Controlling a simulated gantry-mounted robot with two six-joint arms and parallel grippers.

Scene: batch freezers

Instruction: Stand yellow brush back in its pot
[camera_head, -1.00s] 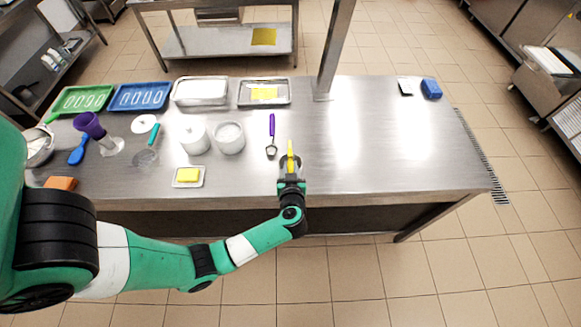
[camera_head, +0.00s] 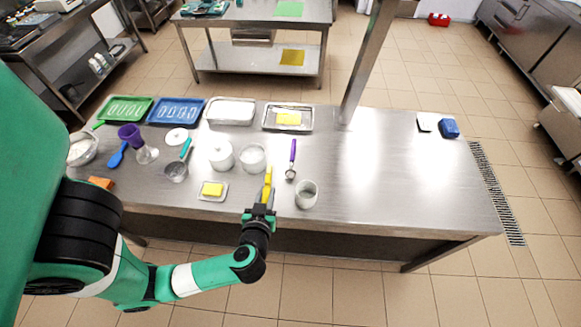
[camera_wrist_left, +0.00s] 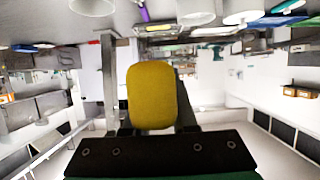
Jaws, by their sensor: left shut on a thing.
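My left gripper (camera_head: 263,207) is shut on the yellow brush (camera_head: 267,183), near the front edge of the steel table. In the head view the brush points up and away from the gripper. In the left wrist view a rounded yellow part of the brush (camera_wrist_left: 152,95) fills the middle, between the fingers. A small grey-white pot (camera_head: 306,195) stands just right of the gripper, apart from the brush; its inside is partly visible. My right gripper is in neither view.
A yellow sponge on a small tray (camera_head: 213,190) lies to the left. White tubs (camera_head: 252,157) and a purple-handled scoop (camera_head: 291,160) stand behind. A steel post (camera_head: 365,60) rises at the table's back. The table's right half is mostly clear.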

